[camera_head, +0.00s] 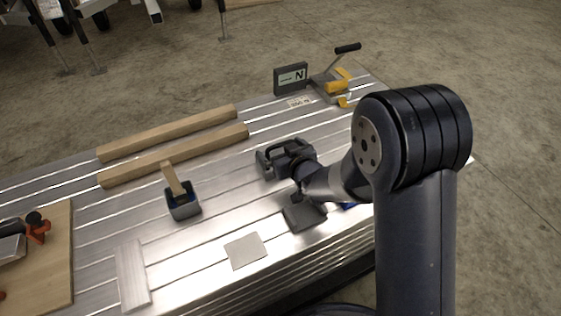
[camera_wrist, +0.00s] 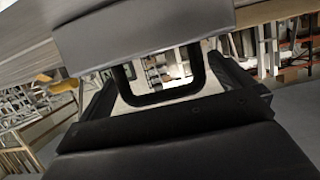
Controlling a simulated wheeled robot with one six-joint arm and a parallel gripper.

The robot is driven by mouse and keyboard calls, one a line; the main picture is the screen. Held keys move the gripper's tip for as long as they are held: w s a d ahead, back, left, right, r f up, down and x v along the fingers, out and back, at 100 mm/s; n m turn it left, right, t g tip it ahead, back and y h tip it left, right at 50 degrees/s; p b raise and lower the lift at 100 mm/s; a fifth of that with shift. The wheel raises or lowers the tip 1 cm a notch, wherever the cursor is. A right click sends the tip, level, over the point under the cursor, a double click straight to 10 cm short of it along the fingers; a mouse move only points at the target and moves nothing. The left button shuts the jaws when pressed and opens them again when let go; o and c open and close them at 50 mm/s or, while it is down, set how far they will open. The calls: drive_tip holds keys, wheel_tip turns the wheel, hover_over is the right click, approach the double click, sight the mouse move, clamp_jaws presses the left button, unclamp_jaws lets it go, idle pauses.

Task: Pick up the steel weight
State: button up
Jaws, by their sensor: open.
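The steel weight is a grey block (camera_head: 264,168) with a black loop handle, standing on the aluminium trailer bed beyond my forearm. In the wrist view the grey block (camera_wrist: 145,28) fills the top, and its black handle (camera_wrist: 158,98) extends down toward my gripper. My gripper (camera_head: 293,163) is beside the weight on its right and partly covers it in the head view. In the wrist view my gripper (camera_wrist: 165,85) is open, with the handle between its fingers. Whether the fingers touch the handle cannot be told.
Two timber beams (camera_head: 175,155) lie behind. A dark square plate (camera_head: 304,214) and a grey plate (camera_head: 246,251) lie in front.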

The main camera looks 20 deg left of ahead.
drive_tip(key=shift+w+a, duration=0.15)
drive_tip(key=shift+a, duration=0.05)
drive_tip(key=shift+c, duration=0.3)
drive_tip(key=c, duration=1.8)
drive_tip(key=shift+w+r, duration=0.1)
drive_tip(key=shift+r, duration=0.1)
drive_tip(key=shift+c, duration=0.2)
